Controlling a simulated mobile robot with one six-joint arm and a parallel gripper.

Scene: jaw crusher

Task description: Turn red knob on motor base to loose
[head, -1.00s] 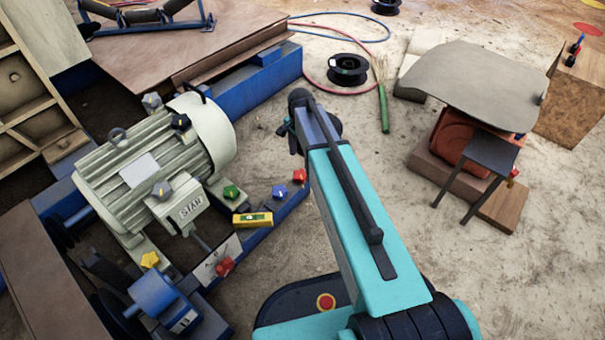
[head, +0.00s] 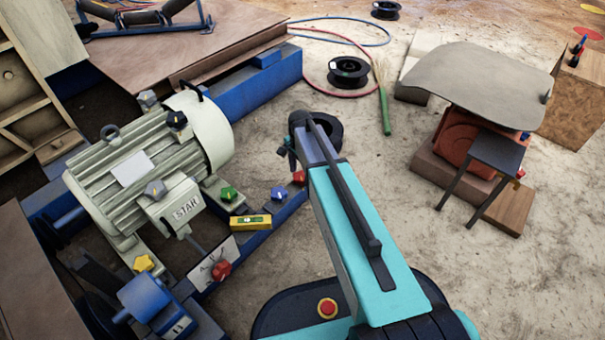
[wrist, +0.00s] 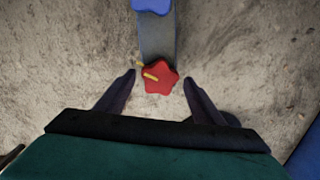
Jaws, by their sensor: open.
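A red star-shaped knob (head: 299,177) with a yellow pointer sits at the right end of the blue motor base (head: 262,232). In the wrist view the red knob (wrist: 160,77) lies between the tips of my open gripper (wrist: 159,79), with a gap to each finger. I cannot tell the height gap from there. In the head view my gripper (head: 286,153) hangs just above and left of the red knob, and my arm hides part of the knob. A blue knob (head: 279,194) is next to it on the base and also shows in the wrist view (wrist: 152,5).
A second red knob (head: 221,270) is by the label plate. A green knob (head: 228,194), a yellow level (head: 250,222) and the grey-green motor (head: 135,175) stand left of my gripper. A stool (head: 490,160) is at right. The ground between is clear.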

